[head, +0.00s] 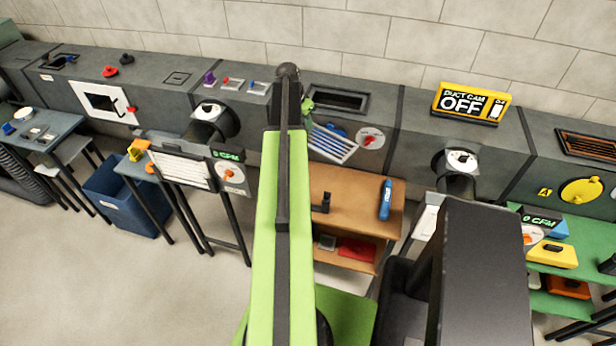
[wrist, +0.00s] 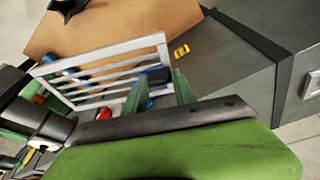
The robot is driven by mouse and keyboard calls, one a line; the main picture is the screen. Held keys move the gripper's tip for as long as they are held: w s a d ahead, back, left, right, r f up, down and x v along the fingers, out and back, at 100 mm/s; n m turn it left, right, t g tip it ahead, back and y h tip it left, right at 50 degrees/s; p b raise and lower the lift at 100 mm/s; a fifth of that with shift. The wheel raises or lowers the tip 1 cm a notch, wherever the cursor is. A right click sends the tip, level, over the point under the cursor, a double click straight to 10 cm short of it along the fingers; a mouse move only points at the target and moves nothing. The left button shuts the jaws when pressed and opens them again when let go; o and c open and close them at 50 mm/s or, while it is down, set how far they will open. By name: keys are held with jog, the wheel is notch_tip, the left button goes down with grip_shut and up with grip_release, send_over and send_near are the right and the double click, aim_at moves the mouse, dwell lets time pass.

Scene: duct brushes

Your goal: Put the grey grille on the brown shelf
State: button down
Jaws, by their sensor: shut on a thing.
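The grey grille (head: 332,144) is a light slatted panel, held tilted in front of the grey duct. It also shows in the wrist view (wrist: 128,52), with my gripper's green fingers (wrist: 170,88) at its right edge. My gripper (head: 307,110) is shut on the grille; the arm hides part of it in the head view. The brown shelf (head: 345,188) stands below the grille, against the duct. A brown surface (wrist: 125,25), apparently its top, shows beyond the grille in the wrist view.
On the shelf's top are a blue bottle (head: 386,200) at the right and a small black piece (head: 322,203) at the left. A red item (head: 357,249) lies on its lower board. A dark rectangular opening (head: 338,98) is in the duct above. The shelf's top middle is clear.

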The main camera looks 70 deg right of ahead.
notch_tip(320, 180, down, 23)
jog(key=b, duration=2.1)
jog(key=shift+r, duration=0.35)
jog(key=shift+f, duration=0.15)
jog(key=c, duration=1)
grip_release()
jog(key=p+v, duration=1.2)
jog(key=shift+r, duration=0.2)
jog(key=shift+s+f, duration=0.1)
